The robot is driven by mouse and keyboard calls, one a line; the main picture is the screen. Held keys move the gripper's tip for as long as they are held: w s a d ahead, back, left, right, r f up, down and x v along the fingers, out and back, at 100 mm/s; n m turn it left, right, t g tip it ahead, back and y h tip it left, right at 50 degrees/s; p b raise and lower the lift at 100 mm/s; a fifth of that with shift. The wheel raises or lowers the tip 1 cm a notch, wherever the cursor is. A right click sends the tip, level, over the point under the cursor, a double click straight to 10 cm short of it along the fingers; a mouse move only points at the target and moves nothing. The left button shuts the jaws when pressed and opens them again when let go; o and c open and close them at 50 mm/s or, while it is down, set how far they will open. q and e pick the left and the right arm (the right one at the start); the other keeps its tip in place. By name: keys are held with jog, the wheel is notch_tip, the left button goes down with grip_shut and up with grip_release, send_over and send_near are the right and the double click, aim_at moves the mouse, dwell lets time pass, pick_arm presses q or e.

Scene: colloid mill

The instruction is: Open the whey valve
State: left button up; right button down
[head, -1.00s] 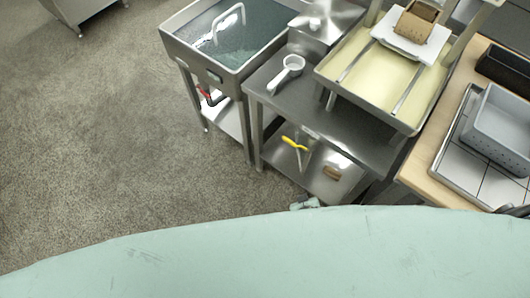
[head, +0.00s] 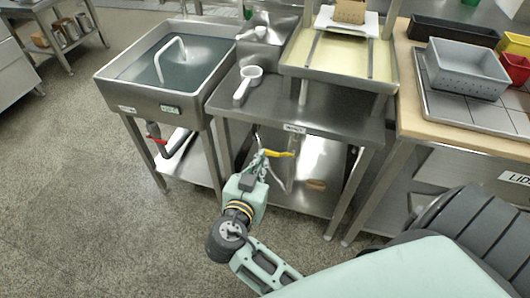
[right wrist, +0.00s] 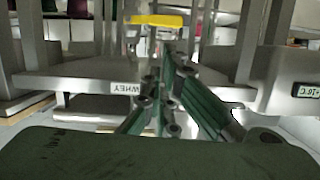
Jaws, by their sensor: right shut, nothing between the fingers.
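The whey valve shows as a yellow lever handle (head: 281,154) under the front of the steel table, with a metal pipe below it. In the right wrist view the yellow handle (right wrist: 158,20) lies crosswise beyond my fingertips. A WHEY label (right wrist: 128,88) appears upside down there, and a small label (head: 294,128) sits on the table's front edge in the head view. My right gripper (head: 258,162) is shut and empty, its tips close to the handle's left end. I cannot tell if they touch it. It also shows in the right wrist view (right wrist: 168,65). My left gripper is out of view.
A steel basin of liquid (head: 110,82) stands left, with a red-handled valve (head: 155,140) beneath. A white ladle (head: 248,82) lies on the steel table (head: 325,115). A wooden-topped table (head: 480,138) stands right, with a grey perforated bin (head: 466,70). The floor at left is clear.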

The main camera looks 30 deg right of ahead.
jog(key=shift+d, duration=0.1)
send_over(271, 153)
jog(key=s+a, duration=0.2)
notch_tip(271, 153, down, 2)
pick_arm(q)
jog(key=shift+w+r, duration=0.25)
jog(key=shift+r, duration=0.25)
pick_arm(e)
jog(key=shift+x, duration=0.8)
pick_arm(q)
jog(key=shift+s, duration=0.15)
pick_arm(e)
jog(key=shift+f, duration=0.1)
